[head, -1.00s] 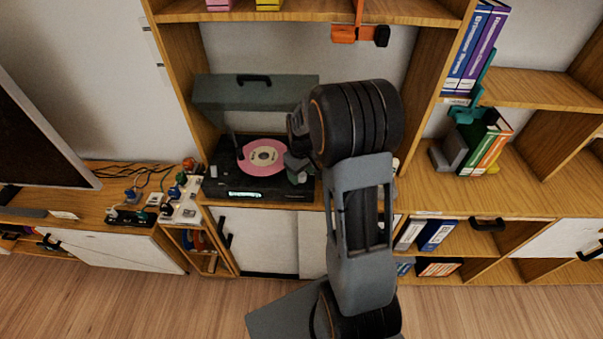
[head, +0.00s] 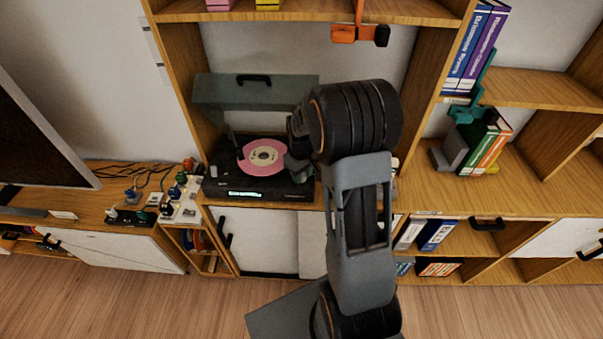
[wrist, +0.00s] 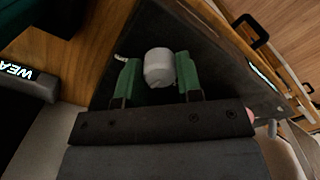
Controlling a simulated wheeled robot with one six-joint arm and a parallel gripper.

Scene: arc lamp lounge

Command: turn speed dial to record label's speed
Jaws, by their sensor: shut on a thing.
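The black record player (head: 240,185) stands in the shelf bay with its grey lid (head: 220,95) raised. A pink record (head: 263,156) with a pale centre label lies on it; the label's print is too small to read. A lit display (head: 243,194) shows on its front. In the wrist view, the grey speed dial (wrist: 159,68) sits between the two green finger pads of my gripper (wrist: 157,75), which is shut on it. In the head view my gripper (head: 298,168) is over the player's right side, and my arm hides the dial.
A power strip with plugs and cables (head: 180,200) lies left of the player, near a dark screen (head: 35,140). An orange clamp (head: 358,34) hangs above. Binders (head: 480,145) stand to the right. White cabinet doors (head: 262,240) are below.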

